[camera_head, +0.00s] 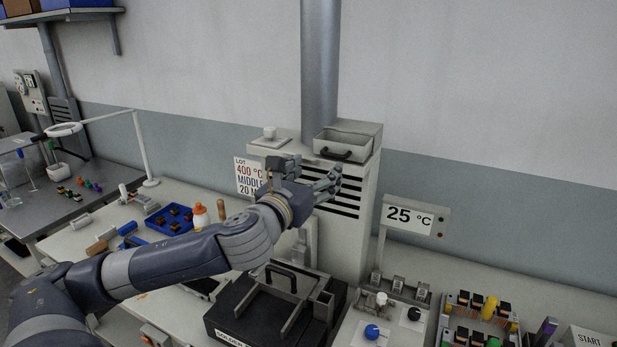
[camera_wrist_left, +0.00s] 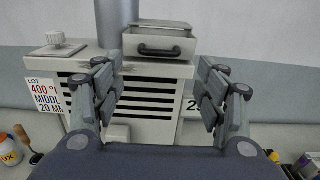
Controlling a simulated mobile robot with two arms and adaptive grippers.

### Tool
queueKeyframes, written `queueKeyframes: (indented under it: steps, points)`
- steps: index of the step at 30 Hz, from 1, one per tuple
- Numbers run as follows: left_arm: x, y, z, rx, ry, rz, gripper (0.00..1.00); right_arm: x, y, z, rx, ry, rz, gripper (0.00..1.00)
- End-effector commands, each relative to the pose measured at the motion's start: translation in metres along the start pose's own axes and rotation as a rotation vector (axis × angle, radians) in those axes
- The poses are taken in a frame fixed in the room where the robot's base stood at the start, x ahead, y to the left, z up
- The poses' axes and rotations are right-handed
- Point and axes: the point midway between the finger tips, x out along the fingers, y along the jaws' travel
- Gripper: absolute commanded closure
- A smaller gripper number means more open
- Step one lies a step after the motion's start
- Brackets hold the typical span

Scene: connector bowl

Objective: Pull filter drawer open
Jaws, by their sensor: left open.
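The filter drawer (camera_head: 343,144) is a grey box with a dark handle (camera_head: 333,153), at the top right of a tall pale cabinet. In the left wrist view the drawer (camera_wrist_left: 180,47) and its black bar handle (camera_wrist_left: 158,50) show near the top middle. My left gripper (camera_head: 328,184) is in front of the slatted cabinet (camera_head: 365,205), a little below the handle in the head view. Its fingers are spread wide and empty, and it appears apart from the handle. The handle lies beyond and between the fingers in the left wrist view. My right gripper is out of view.
A pale knob (camera_head: 270,133) stands on the cabinet top left of the drawer. A grey pipe (camera_head: 320,75) rises behind. A dark box with a handle (camera_head: 275,305) sits below my arm. A 25 °C sign (camera_head: 408,217) stands at the right.

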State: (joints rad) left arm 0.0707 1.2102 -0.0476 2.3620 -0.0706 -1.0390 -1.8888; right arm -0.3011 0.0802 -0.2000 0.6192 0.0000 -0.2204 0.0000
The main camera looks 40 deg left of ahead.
Motion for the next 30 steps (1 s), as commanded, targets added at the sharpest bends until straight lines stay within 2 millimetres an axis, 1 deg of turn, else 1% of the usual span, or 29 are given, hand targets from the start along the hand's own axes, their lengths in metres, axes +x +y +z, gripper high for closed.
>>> queueKeyframes:
  steps: [1, 6, 12, 30]
  points:
    - [-0.005, 0.000, -0.001, 0.003, 0.003, -0.001, 0.34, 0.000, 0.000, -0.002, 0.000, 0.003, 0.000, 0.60]
    - [-0.017, 0.001, 0.000, 0.001, -0.001, 0.001, 0.34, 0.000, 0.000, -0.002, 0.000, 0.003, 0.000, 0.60]
    - [-0.025, 0.001, 0.001, 0.002, -0.004, 0.001, 0.34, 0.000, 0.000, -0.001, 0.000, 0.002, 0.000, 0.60]
    - [-0.025, 0.001, 0.002, 0.001, -0.005, 0.001, 0.34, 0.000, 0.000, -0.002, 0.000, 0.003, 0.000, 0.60]
